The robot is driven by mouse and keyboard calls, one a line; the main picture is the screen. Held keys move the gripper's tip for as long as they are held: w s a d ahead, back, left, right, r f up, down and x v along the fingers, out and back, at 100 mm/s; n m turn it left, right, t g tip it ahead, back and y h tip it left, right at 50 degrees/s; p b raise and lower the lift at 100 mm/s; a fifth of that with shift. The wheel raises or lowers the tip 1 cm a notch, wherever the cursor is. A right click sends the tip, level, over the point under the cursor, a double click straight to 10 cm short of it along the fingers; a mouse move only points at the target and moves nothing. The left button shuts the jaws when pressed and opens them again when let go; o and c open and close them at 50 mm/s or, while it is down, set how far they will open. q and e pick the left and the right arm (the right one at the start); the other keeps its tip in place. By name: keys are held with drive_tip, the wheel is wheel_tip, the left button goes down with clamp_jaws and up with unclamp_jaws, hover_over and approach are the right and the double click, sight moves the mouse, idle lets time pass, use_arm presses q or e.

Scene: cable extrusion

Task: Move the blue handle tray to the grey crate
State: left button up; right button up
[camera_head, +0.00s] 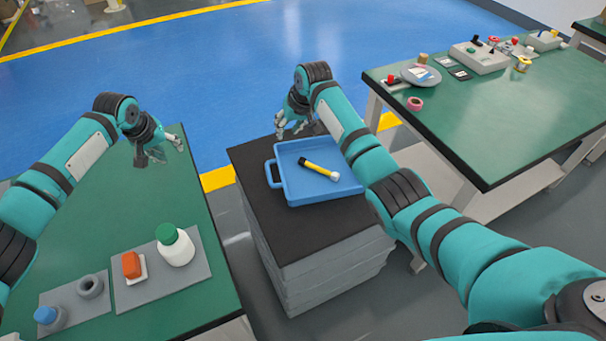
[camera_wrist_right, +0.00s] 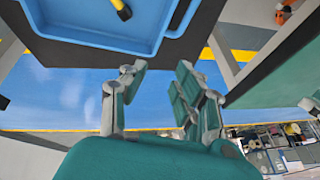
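The blue handle tray (camera_head: 305,188) lies flat on the black top of the grey crate (camera_head: 325,277), with its handle loop toward the left. It also shows at the top of the right wrist view (camera_wrist_right: 85,37). A yellow-and-black tool with a pale end (camera_head: 322,171) lies in the tray. My right gripper (camera_head: 294,128) is just beyond the tray's far edge. In the right wrist view its fingers (camera_wrist_right: 157,82) are spread and empty, apart from the tray. My left gripper (camera_head: 160,157) is over the left green table, with fingers apart and nothing between them.
The left green table (camera_head: 110,215) holds a white bottle with a green cap (camera_head: 175,246), an orange item (camera_head: 131,264), a grey ring (camera_head: 90,286) and a blue-capped container (camera_head: 48,317). The right green table (camera_head: 490,125) carries several small parts. Blue floor (camera_head: 210,80) lies beyond.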

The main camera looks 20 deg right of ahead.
use_arm(q)
drive_tip(key=shift+a, duration=0.35)
drive_tip(key=shift+d, duration=0.25)
use_arm(e)
drive_tip(key=v, duration=1.2)
drive_tip(key=shift+d, duration=0.3)
